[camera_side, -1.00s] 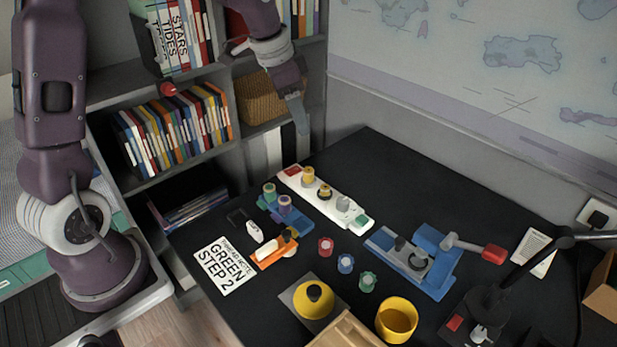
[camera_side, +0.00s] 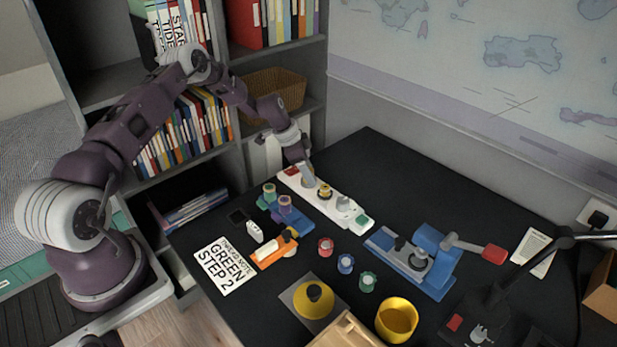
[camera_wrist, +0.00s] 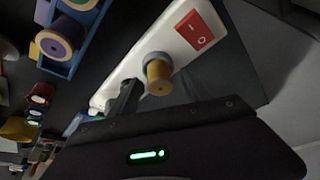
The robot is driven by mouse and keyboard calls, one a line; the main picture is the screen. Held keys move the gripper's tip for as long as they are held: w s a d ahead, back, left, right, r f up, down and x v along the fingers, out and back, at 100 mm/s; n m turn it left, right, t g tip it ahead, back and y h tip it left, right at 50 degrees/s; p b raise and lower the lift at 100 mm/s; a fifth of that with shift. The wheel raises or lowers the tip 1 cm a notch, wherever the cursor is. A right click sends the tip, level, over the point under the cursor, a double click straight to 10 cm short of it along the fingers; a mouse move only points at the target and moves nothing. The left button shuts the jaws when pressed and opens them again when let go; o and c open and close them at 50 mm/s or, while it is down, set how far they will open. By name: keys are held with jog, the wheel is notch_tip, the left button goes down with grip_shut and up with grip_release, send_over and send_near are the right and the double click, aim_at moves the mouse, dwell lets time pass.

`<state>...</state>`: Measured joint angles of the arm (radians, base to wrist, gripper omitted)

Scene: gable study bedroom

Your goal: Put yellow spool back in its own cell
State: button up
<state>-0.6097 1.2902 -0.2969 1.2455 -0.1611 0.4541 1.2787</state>
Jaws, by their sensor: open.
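The yellow spool (camera_wrist: 158,78) sits on the white strip (camera_wrist: 196,58) near its red switch in the wrist view. I cannot tell which cell is the yellow spool's.
Red (camera_side: 325,247), blue (camera_side: 345,264) and green (camera_side: 368,281) spools stand on the dark desk. Nearby are an orange tool (camera_side: 266,256), a blue press (camera_side: 420,262), a yellow cup (camera_side: 396,322) and a note card (camera_side: 222,266). The shelf unit (camera_side: 236,135) rises behind.

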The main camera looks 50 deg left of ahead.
grip_shut()
jog(key=shift+r, duration=0.15)
notch_tip(320, 180, up, 9)
jog(key=shift+f, duration=0.1)
jog(key=s+d, duration=1)
jog(key=s, duration=0.1)
jog(key=f, duration=0.7)
jog(key=s+f, duration=0.1)
jog(key=f, duration=0.2)
jog(key=shift+d+f, duration=0.15)
jog(key=shift+f, duration=0.05)
